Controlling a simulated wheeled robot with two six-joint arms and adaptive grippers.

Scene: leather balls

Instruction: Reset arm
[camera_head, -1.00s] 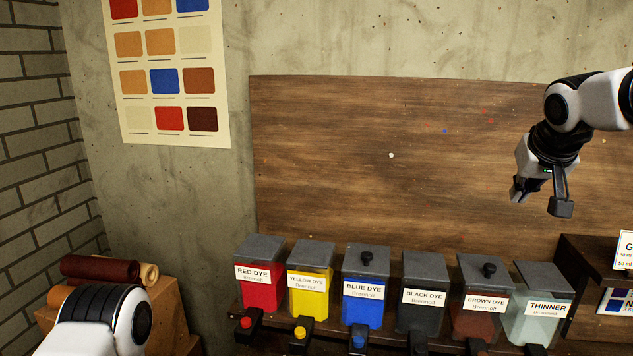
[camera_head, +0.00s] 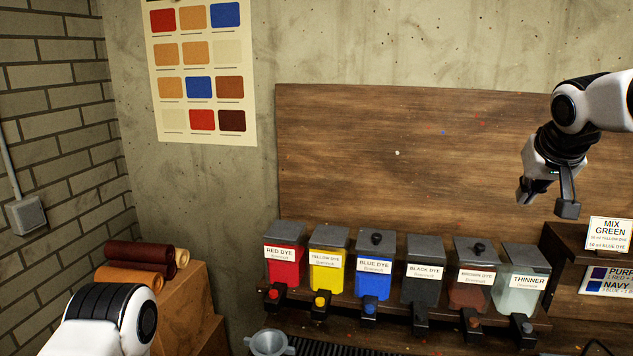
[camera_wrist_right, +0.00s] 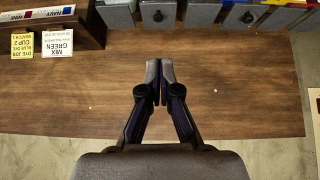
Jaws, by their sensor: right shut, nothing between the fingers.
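My right gripper (camera_head: 545,198) hangs at the upper right in the head view, in front of the wooden backboard and above the dye dispensers. In the right wrist view its two fingers (camera_wrist_right: 160,75) meet at the tips, with nothing between them. My left arm shows only as a white and black link at the lower left of the head view. The left gripper is out of sight.
A row of dispensers stands below: red (camera_head: 284,257), yellow (camera_head: 327,260), blue (camera_head: 375,266), black (camera_head: 424,271), brown (camera_head: 473,273) and thinner (camera_head: 521,279). A grey funnel (camera_head: 269,342) sits below them. Leather rolls (camera_head: 135,255) lie at left. A MIX GREEN card (camera_head: 608,234) stands at right.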

